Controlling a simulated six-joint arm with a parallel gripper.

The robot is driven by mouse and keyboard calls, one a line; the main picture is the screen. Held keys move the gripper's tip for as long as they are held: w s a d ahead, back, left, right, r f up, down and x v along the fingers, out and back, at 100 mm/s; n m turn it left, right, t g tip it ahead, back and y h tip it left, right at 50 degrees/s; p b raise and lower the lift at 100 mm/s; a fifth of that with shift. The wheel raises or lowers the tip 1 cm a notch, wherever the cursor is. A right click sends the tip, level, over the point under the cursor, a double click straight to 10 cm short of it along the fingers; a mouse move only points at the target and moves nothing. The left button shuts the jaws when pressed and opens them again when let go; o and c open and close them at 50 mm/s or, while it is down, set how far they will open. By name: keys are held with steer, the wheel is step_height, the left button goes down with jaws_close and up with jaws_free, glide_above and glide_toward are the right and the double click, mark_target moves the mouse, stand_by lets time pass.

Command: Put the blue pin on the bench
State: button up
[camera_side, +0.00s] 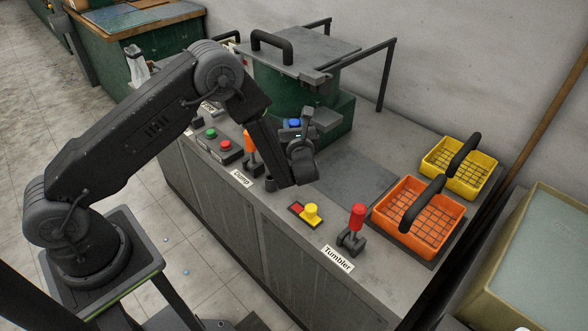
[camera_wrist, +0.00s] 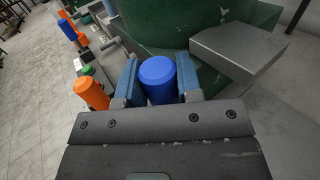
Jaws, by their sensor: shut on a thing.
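The blue pin (camera_wrist: 158,82) is a short blue cylinder standing between the two blue-padded fingers of my gripper (camera_wrist: 158,76) in the wrist view. My gripper is shut on it. In the side view a small patch of blue (camera_side: 293,123) shows at my gripper (camera_side: 300,122), in front of the green machine; most of the pin is hidden there. The bench (camera_side: 392,150) is the long grey worktop under my gripper. I cannot tell how high the pin is above it.
A green machine (camera_side: 335,112) stands behind my gripper. An orange lever (camera_side: 249,140), a yellow knob (camera_side: 311,210) and a red-handled lever (camera_side: 357,216) line the front edge. Orange (camera_side: 446,232) and yellow (camera_side: 484,184) baskets stand at the right. A dark flat plate (camera_side: 352,185) lies mid-bench, clear.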

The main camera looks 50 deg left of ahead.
step_height(320, 180, down, 9)
steer(key=shift+f, duration=0.15)
steer(key=shift+f, duration=0.15)
stand_by(0.4)
steer(key=o, duration=1)
steer(key=shift+c, duration=0.2)
steer(key=shift+r, duration=0.2)
steer(key=v, duration=0.4)
steer(key=shift+d, duration=0.1)
step_height(320, 180, up, 7)
steer(key=shift+s+d, duration=0.25)
steer(key=shift+d, duration=0.05)
